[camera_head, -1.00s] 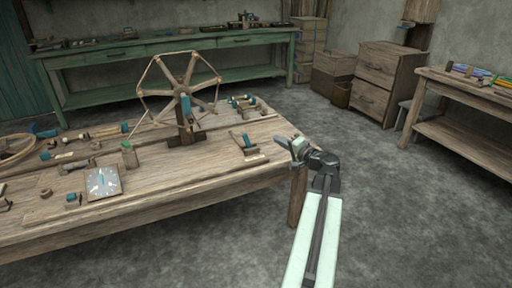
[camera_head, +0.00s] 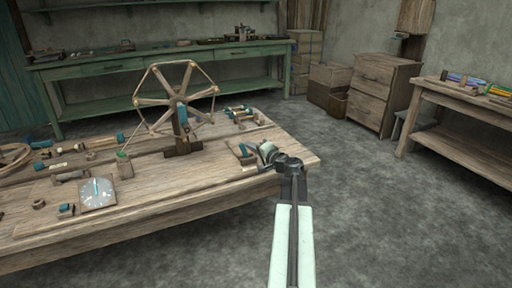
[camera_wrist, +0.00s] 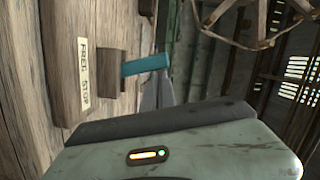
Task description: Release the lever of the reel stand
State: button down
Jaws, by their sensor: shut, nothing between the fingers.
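The reel stand (camera_head: 182,140) is on the wooden table, with its spoked reel (camera_head: 178,98) upright on a post. A small lever with a teal handle (camera_wrist: 145,64) projects from a wooden block (camera_wrist: 110,72) in the wrist view. A label reading FREE and STOP (camera_wrist: 84,76) is beside the block. My gripper is shut and empty. In the wrist view, its grey finger (camera_wrist: 158,93) is right by the handle; I cannot tell whether they touch.
The table (camera_head: 225,188) holds a dial plate (camera_head: 98,194) and several small wooden and teal pieces. A green bench (camera_head: 160,62) stands behind, drawers (camera_head: 380,90) at back right, and another table (camera_head: 470,103) at right. The floor (camera_head: 400,220) at right is clear.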

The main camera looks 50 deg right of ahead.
jog(key=shift+w+a+f+n, duration=0.1)
jog(key=shift+w+a+n, duration=0.1)
jog(key=shift+a, duration=0.25)
jog(key=shift+w+a+f+n, duration=0.1)
jog(key=shift+a+n, duration=0.1)
jog(key=shift+a, duration=0.25)
jog(key=d+r+p, duration=0.2)
jog(key=d, duration=0.1)
jog(key=shift+s+d+r, duration=0.2)
jog(key=shift+s, duration=0.2)
jog(key=s+a, duration=0.1)
jog(key=s, duration=0.9)
jog(key=shift+s+r+p, duration=0.3)
jog(key=shift+r+p, duration=0.05)
jog(key=shift+p, duration=0.1)
